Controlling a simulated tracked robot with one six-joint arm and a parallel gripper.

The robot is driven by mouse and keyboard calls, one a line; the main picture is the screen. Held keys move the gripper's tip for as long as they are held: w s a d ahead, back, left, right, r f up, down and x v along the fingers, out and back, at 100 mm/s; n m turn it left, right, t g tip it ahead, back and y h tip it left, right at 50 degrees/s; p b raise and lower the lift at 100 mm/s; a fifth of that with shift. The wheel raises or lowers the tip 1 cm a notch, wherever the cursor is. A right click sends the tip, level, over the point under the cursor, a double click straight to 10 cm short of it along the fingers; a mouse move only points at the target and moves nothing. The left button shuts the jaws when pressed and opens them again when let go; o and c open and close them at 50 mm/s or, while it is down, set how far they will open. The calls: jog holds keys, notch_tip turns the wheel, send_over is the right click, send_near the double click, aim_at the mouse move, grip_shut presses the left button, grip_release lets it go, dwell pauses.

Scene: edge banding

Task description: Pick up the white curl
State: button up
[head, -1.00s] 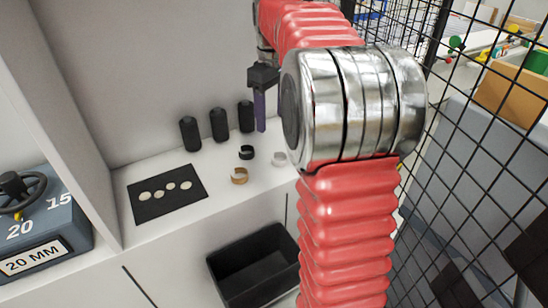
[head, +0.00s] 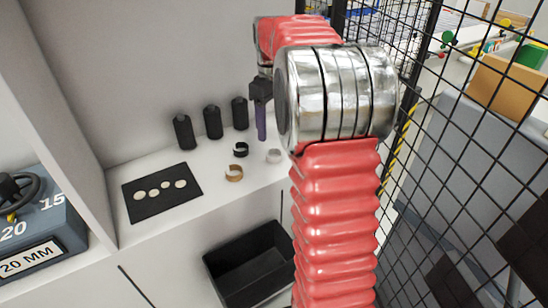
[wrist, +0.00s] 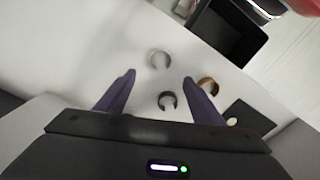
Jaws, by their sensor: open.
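The white curl (head: 274,156) lies on the white shelf, partly next to my arm's edge in the head view. In the wrist view the white curl (wrist: 160,61) sits ahead of my gripper, roughly centred between the fingertips. My gripper (head: 261,138) points down above the shelf, just behind and left of the curl in the head view. In the wrist view my gripper (wrist: 159,76) has its two purple fingers apart with nothing held. A black curl (head: 241,149) and a tan curl (head: 234,173) lie nearby. The black curl (wrist: 167,101) also shows between the fingers.
Several black cylinders (head: 213,122) stand at the back of the shelf. A black mat (head: 163,208) with several pale discs lies at left. A black bin (head: 252,268) is below the shelf front. A wire mesh fence (head: 480,150) stands at right.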

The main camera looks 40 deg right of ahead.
aim_at(273, 149)
jog(key=shift+f, duration=1.9)
jog(key=shift+s+d+f, duration=0.1)
jog(key=shift+s+f, duration=0.1)
jog(key=shift+f, duration=1.1)
jog(key=shift+s+f, duration=0.15)
jog(key=shift+f, duration=1.15)
jog(key=shift+c, duration=0.2)
jog(key=c, duration=1.1)
